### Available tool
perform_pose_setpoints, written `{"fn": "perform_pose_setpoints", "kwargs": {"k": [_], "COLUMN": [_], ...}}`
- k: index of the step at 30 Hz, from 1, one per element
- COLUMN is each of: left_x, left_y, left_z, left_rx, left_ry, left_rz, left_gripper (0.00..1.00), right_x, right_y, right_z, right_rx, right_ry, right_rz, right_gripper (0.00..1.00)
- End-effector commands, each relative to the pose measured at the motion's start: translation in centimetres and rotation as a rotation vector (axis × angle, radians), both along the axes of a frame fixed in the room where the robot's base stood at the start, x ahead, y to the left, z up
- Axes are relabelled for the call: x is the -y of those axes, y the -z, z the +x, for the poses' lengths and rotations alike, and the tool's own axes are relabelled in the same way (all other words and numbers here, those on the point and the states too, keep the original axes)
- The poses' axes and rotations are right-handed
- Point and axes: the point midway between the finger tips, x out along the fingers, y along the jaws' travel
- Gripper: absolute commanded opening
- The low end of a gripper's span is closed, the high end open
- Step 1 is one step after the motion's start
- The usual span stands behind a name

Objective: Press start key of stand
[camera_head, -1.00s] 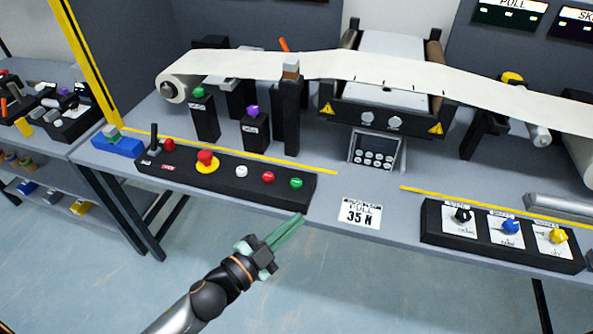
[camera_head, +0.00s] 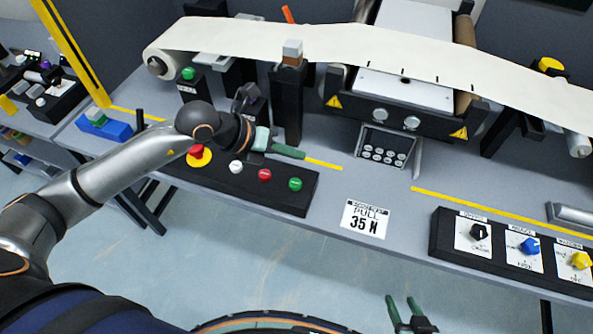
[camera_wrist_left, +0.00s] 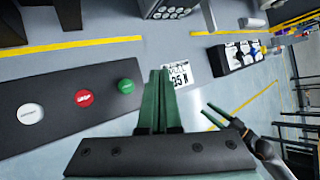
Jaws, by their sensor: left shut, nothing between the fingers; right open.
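The black control box (camera_head: 222,184) lies along the table's front edge. On it are a green button (camera_head: 295,184), a red button (camera_head: 264,174) and a white button (camera_head: 236,167); their labels are too small to read. In the left wrist view the green button (camera_wrist_left: 125,86) is just left of my fingers. My left gripper (camera_head: 303,154) is shut and empty, reaching over the box from the left, its tips above and behind the green button in the picture, apart from it. My right gripper (camera_head: 403,298) is open and empty at the bottom, in front of the table.
A red emergency knob on a yellow base (camera_head: 199,155) is partly beside my left arm. A keypad panel (camera_head: 385,146) stands behind, under the roller machine with its white web (camera_head: 330,45). A "PULL 35 N" card (camera_head: 366,219) and a knob box (camera_head: 505,248) lie to the right.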

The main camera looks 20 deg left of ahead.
Motion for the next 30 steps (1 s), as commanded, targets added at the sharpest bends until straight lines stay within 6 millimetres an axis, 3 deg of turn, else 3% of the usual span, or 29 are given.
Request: {"fn": "perform_pose_setpoints", "kwargs": {"k": [17,24,30], "left_x": [-0.6,-0.6,-0.6], "left_y": [0.4,2.5,5.7], "left_z": [0.3,0.3,0.3], "left_rx": [0.01,0.008,0.009], "left_ry": [-0.006,-0.006,-0.006], "left_rz": [0.03,0.03,0.031], "left_gripper": [0.0,0.0,0.0], "right_x": [0.0,0.0,0.0], "right_y": [0.2,1.0,3.6], "right_z": [-0.1,-0.1,-0.1], "right_rx": [-0.002,-0.002,-0.003], "right_ry": [0.0,0.0,0.001], "right_rz": [0.0,0.0,0.0], "right_gripper": [0.5,0.5,0.5]}}
